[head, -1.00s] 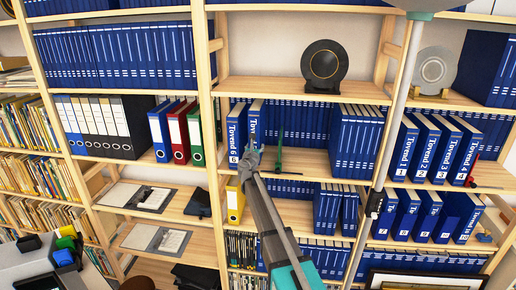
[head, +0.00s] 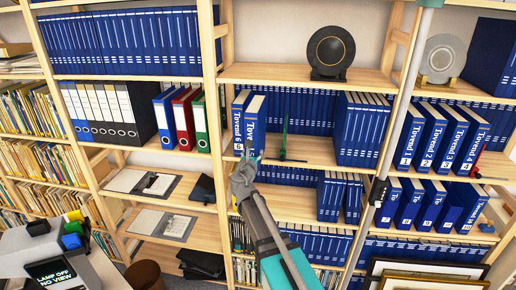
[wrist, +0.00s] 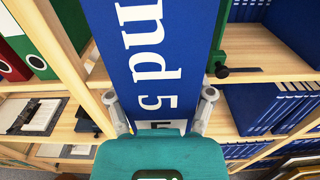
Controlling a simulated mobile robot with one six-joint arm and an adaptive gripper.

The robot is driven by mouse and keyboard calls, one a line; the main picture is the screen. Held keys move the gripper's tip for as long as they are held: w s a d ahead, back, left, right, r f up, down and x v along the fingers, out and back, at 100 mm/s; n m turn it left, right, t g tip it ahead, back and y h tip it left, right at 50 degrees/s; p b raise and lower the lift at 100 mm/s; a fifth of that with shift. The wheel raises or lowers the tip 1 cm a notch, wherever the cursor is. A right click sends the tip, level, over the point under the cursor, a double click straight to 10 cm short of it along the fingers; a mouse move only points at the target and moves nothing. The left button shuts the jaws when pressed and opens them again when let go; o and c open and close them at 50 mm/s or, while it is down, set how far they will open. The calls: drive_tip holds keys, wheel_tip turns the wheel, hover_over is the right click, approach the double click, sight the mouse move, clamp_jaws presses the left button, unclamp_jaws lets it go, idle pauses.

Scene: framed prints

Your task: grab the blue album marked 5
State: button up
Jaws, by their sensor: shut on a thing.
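The blue album marked 5 (head: 254,122) stands upright at the left of the middle shelf, sticking out past the shelf front. In the wrist view the album's spine (wrist: 160,50) fills the centre, with a large white 5 near its lower end. My gripper (head: 246,163) is at the album's lower end, and it also shows in the wrist view (wrist: 160,108) with one finger on each side of the spine, shut on it. The blue album marked 6 (head: 239,122) stands just left of it. The far part of the album is hidden.
A dark green upright object (head: 285,130) stands on the shelf to the right, with blue albums behind. A wooden shelf post (head: 212,110) and red and green binders (head: 200,124) are on the left. A grey pole (head: 403,100) rises on the right.

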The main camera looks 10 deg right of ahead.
drive_tip(key=shift+v, duration=0.8)
drive_tip(key=shift+r, duration=0.15)
